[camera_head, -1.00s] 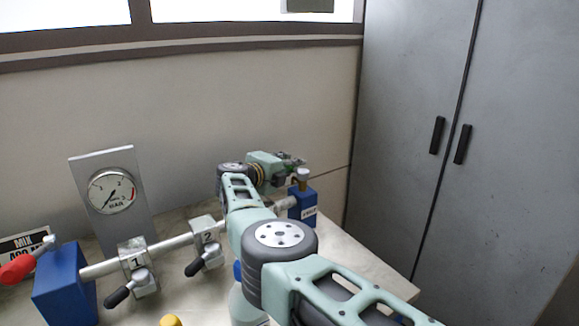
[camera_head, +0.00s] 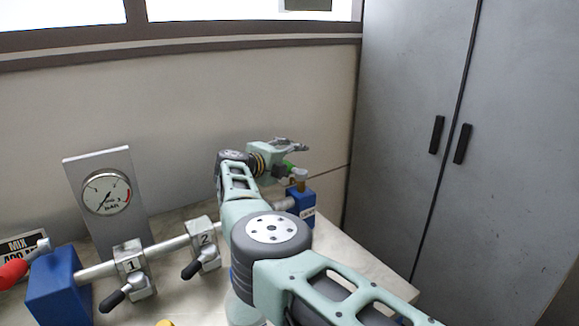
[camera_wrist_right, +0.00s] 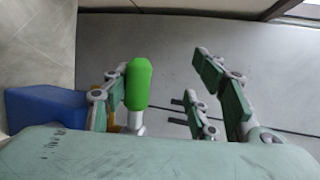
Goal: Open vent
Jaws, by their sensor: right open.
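The vent valve stands on a blue block (camera_head: 303,203) at the far right end of the pipe; the block's small label is too blurred to read. Its green handle (camera_head: 290,165) shows just below my right gripper (camera_head: 294,147) in the head view. In the right wrist view the green handle (camera_wrist_right: 139,84) points up between the open fingers of the gripper (camera_wrist_right: 155,90), close beside the left finger; contact cannot be told. The blue block (camera_wrist_right: 45,108) lies to the left there. My left gripper is not in view.
The pipe (camera_head: 168,247) carries valves 1 (camera_head: 131,262) and 2 (camera_head: 203,240) with black handles. A pressure gauge (camera_head: 107,193) stands behind, and a red-handled valve (camera_head: 12,273) is at far left. A grey cabinet (camera_head: 420,120) stands right. My arm hides part of the bench.

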